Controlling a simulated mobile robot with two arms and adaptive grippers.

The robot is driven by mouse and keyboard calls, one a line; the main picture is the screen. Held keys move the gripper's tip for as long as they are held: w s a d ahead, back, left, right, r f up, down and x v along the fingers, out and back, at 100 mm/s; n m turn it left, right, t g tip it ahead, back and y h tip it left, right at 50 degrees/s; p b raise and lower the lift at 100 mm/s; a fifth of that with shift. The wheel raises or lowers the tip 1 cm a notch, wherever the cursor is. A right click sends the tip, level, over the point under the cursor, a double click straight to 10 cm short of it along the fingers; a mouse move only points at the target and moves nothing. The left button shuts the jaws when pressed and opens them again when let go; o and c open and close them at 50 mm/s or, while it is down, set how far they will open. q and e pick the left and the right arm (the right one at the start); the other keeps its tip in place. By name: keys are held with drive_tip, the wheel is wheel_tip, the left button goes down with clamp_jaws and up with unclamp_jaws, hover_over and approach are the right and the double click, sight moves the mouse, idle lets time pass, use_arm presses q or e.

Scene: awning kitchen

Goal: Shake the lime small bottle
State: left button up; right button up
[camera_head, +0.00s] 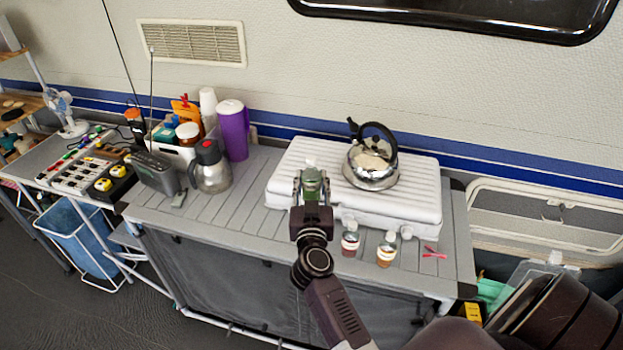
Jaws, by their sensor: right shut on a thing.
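My right gripper (312,190) reaches up from the bottom of the head view. It is shut on a small green bottle (313,178), the lime one, in front of the white stove's left part. Its fingers and wrist hide the bottle's lower part. I cannot tell whether the bottle touches anything below it. The bottle looks about upright. My left gripper is not in view.
A steel kettle (370,168) stands on the white stove (415,200). Two small jars, one left (350,243) and one right (386,253), stand at the stove's front near red clips (433,253). A glass jug (211,172) and purple pitcher (233,130) stand left. The slatted tabletop (250,215) between is clear.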

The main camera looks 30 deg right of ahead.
sight(312, 166)
drive_tip(key=shift+r+p, duration=1.85)
drive_tip(key=shift+p, duration=0.2)
drive_tip(key=shift+r, duration=0.9)
